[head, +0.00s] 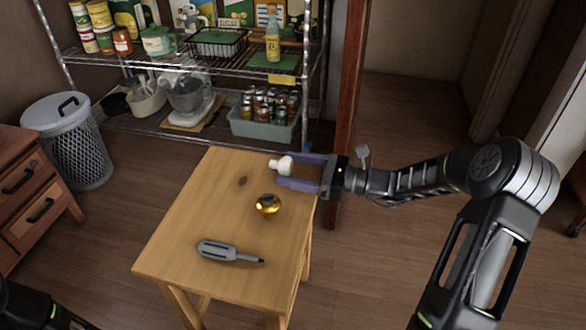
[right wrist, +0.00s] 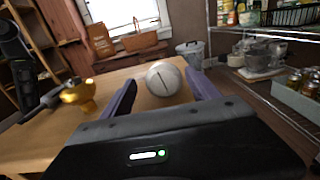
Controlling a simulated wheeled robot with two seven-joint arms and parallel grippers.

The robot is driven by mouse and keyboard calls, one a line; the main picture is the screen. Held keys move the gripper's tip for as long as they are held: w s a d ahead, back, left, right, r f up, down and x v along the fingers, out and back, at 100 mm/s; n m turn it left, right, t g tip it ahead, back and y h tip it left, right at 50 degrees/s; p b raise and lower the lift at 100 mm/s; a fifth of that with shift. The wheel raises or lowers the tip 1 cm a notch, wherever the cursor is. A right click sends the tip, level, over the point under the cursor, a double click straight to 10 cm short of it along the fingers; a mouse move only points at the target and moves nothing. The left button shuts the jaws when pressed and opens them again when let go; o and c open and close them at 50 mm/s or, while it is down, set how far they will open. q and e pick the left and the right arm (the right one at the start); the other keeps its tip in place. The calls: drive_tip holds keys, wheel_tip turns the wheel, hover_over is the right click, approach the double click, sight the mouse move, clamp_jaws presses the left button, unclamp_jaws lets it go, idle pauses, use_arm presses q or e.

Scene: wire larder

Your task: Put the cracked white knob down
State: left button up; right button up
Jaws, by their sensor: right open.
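The white knob (head: 284,164) is on the wooden table (head: 190,225), near its far right corner. In the right wrist view the knob (right wrist: 163,77) shows a round pale face with a dark line across it. My right gripper (head: 283,169) reaches in from the right, low over the table. Its two purple fingers are open, one on each side of the knob, with gaps visible in the wrist view (right wrist: 160,82). My left gripper is out of view; only a dark part of my left arm shows at the lower left.
A shiny gold knob (head: 268,204) stands on the table nearer the front. A grey-handled screwdriver (head: 228,252) lies in front of it. A wire shelf (head: 180,135) with jars and cans stands behind; a lidded bin (head: 80,150) stands left.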

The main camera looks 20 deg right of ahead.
drive_tip(key=shift+s+d+r, duration=0.2)
drive_tip(key=shift+s+d, duration=0.05)
drive_tip(key=shift+d, duration=0.1)
drive_tip(key=p+v, duration=0.4)
drive_tip(key=v, duration=0.7)
drive_tip(key=shift+s+d+f, duration=0.1)
drive_tip(key=shift+s+d, duration=0.05)
drive_tip(key=shift+s, duration=0.05)
